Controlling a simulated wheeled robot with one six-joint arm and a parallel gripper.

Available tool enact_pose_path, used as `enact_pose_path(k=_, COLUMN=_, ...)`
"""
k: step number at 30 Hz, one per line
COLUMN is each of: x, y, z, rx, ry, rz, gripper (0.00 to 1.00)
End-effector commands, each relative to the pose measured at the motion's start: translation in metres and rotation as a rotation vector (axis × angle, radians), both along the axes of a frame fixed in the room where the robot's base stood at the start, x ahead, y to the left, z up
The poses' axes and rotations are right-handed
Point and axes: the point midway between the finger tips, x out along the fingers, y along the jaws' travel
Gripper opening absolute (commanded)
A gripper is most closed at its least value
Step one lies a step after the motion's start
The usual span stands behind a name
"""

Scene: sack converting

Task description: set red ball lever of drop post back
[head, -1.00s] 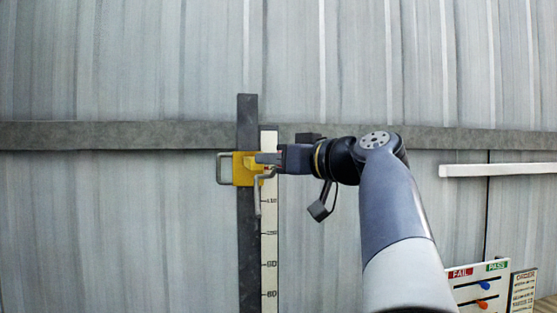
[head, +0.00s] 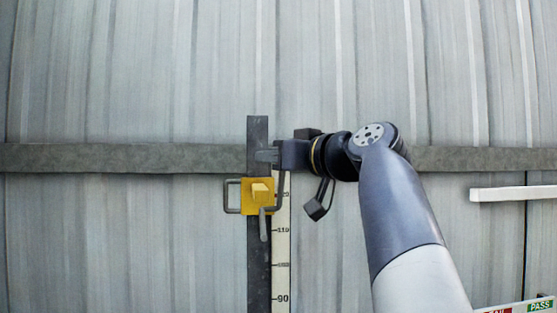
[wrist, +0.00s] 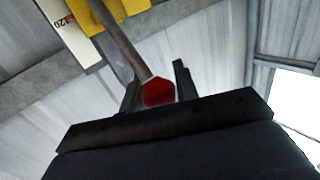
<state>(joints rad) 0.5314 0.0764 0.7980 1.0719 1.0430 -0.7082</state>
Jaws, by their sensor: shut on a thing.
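The drop post (head: 259,130) is a dark upright bar with a yellow block (head: 252,198) on it. In the wrist view, the yellow block shows at the top (wrist: 122,12). A grey lever rod (wrist: 118,42) runs from it to a red ball (wrist: 158,92). My gripper (wrist: 157,88) is shut on the red ball, one finger on each side. In the head view, my gripper (head: 266,156) is just above the yellow block, in front of the post. The ball is hidden there.
A pale scale strip (head: 281,260) with numbers runs down beside the post. A grey looped handle (head: 231,196) sticks out left of the block. A grey rail (head: 120,158) crosses the corrugated wall behind. A white bar (head: 510,193) is at the right.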

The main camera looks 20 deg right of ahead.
Motion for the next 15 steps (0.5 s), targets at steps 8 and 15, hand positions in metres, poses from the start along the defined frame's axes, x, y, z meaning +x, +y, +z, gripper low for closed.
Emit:
enact_pose_path(k=8, x=0.0167, y=-0.0072, z=-0.0005, rx=0.015, ry=0.055, rz=-0.004, gripper=0.00)
enact_pose_path(k=15, x=0.0173, y=-0.0077, z=-0.0031, rx=0.016, ry=0.061, rz=-0.005, gripper=0.00)
